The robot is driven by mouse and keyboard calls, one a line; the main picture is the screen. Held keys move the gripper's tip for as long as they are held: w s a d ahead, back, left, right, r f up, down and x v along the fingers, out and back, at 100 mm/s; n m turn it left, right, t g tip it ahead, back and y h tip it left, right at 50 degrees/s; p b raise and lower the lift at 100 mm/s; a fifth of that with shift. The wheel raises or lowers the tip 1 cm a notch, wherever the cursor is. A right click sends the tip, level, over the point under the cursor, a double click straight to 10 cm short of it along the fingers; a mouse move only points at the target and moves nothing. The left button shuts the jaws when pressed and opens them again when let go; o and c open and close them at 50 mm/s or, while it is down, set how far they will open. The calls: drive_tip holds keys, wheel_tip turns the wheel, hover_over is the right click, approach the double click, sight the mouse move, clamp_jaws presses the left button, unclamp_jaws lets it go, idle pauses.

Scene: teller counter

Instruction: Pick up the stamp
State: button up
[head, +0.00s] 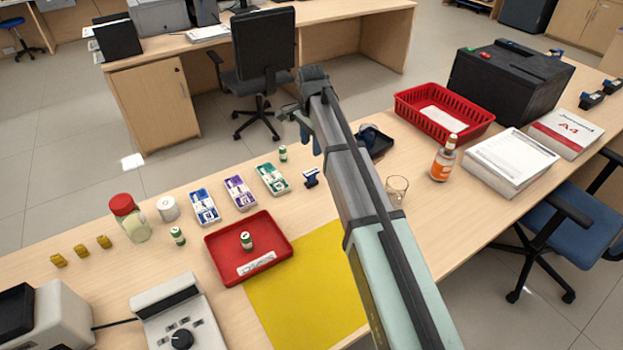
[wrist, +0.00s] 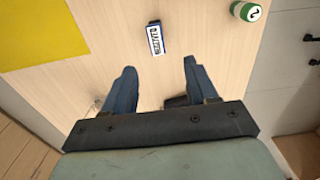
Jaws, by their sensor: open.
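The stamp (head: 311,177), small and dark blue, lies on the counter between the green-and-white pack and my arm in the head view. In the wrist view the stamp (wrist: 156,38) shows a white face with dark print, just beyond and between my fingertips. My gripper (head: 299,127) is above the counter's far edge in the head view, apart from the stamp. In the wrist view my gripper (wrist: 159,65) is open, with nothing held between its two blue fingers.
A green-and-white roll (wrist: 246,11) stands near the stamp. A green-and-white pack (head: 273,179), red tray (head: 222,270) and yellow mat (head: 290,300) lie to the left. A glass (head: 397,188) and orange-labelled bottle (head: 442,163) stand right of my arm.

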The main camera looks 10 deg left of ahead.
sight(311, 172)
wheel_tip(311, 172, down, 8)
drive_tip(key=shift+s+f, duration=0.1)
drive_tip(key=shift+f, duration=0.15)
drive_tip(key=shift+s+d+f, duration=0.1)
drive_tip(key=shift+s+f, duration=0.05)
drive_tip(key=shift+f, duration=1.15)
drive_tip(key=shift+s+f, duration=0.1)
drive_tip(key=shift+f, duration=1.15)
drive_tip(key=c, duration=1.1)
drive_tip(key=shift+o, duration=0.2)
